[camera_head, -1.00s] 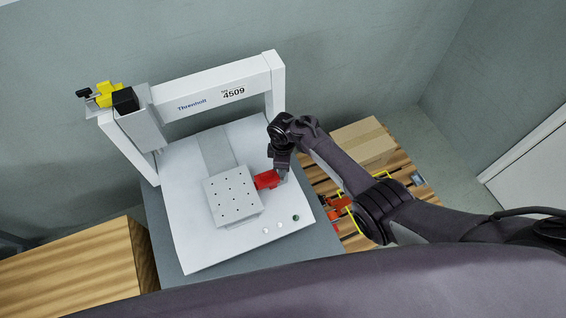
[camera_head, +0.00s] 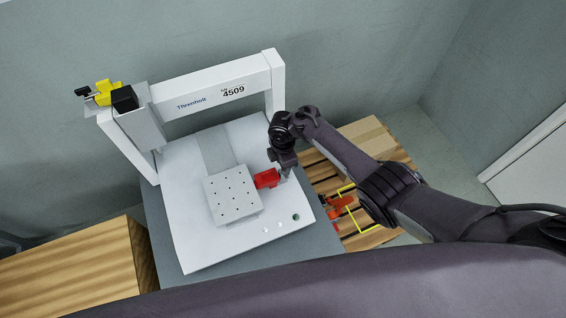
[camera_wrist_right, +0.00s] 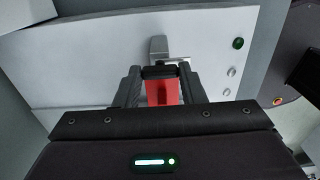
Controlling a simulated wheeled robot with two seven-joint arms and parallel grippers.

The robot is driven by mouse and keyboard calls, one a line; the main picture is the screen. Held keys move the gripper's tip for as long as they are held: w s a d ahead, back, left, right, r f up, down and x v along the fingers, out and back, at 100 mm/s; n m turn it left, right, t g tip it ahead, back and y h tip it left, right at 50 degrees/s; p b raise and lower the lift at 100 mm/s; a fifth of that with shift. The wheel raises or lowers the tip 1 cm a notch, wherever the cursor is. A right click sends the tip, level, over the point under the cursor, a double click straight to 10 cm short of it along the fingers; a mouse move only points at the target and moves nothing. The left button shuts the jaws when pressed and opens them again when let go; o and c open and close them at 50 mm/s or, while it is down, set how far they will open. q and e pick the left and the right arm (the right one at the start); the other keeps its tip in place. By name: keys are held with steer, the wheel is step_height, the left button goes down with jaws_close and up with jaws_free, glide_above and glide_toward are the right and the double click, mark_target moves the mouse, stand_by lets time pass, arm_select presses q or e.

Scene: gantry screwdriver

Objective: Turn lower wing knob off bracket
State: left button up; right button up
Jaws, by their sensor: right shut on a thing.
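My right gripper (camera_head: 284,173) is shut on a red piece (camera_head: 266,178) beside the right edge of the perforated plate (camera_head: 233,200), over the white machine bed. In the right wrist view the red piece (camera_wrist_right: 162,92) sits between the two dark fingers (camera_wrist_right: 160,73); a dark bar and a grey metal part show just beyond it. At the gantry's left end a grey bracket (camera_head: 141,126) carries a yellow part (camera_head: 107,94), a black block (camera_head: 125,99) and a small black knob-like part (camera_head: 83,92). I cannot tell separate upper and lower wing knobs. My left gripper is not in view.
The white gantry beam (camera_head: 210,94) spans the back of the bed. A slatted wooden pallet (camera_head: 375,222) with a cardboard-coloured box (camera_head: 362,139) and orange-red items (camera_head: 338,203) lies to the right. A wooden box (camera_head: 75,262) stands at the left. The front of the bed (camera_head: 200,247) is clear.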

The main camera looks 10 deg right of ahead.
steer(key=o, duration=0.7)
step_height(320, 180, up, 8)
steer(key=p, duration=0.2)
steer(key=shift+p, duration=0.3)
steer(key=shift+f, duration=0.1)
